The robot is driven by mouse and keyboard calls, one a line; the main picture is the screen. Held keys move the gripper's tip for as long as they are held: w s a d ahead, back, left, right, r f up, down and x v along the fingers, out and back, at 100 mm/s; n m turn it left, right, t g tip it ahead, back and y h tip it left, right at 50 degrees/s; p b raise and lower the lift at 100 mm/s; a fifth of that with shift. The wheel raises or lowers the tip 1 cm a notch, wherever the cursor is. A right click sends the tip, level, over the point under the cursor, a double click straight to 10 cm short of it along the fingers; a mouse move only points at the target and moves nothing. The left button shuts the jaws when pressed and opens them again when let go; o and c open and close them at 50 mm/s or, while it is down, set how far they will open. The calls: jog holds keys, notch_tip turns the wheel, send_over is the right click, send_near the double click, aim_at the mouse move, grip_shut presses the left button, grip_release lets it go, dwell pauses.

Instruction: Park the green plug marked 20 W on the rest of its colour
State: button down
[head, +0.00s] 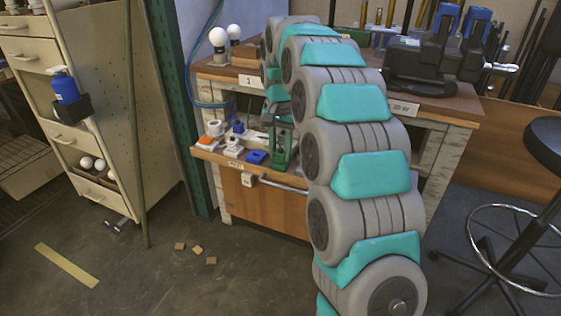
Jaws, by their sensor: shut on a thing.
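My gripper (278,122) is over the right part of the low front shelf, seen small and partly covered by my arm. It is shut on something. A green piece (279,160) shows right below and around the fingers. I cannot tell how much of it is the green plug and how much a green rest, nor whether they touch. No 20 W mark on a plug can be read. On the shelf to the left are a blue piece (255,157), white pieces (234,150) and an orange piece (206,141).
My arm hides the middle of the workbench (460,110). Its top carries white bulbs (218,38) and a dark clamp-like device (418,62); a "20 W" label (404,107) is on its front edge. A stool (545,140) stands right, a cabinet (95,85) left. Small blocks (197,249) lie on the floor.

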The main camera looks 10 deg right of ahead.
jog(key=shift+c, duration=2.1)
grip_release()
jog(key=shift+r, duration=0.1)
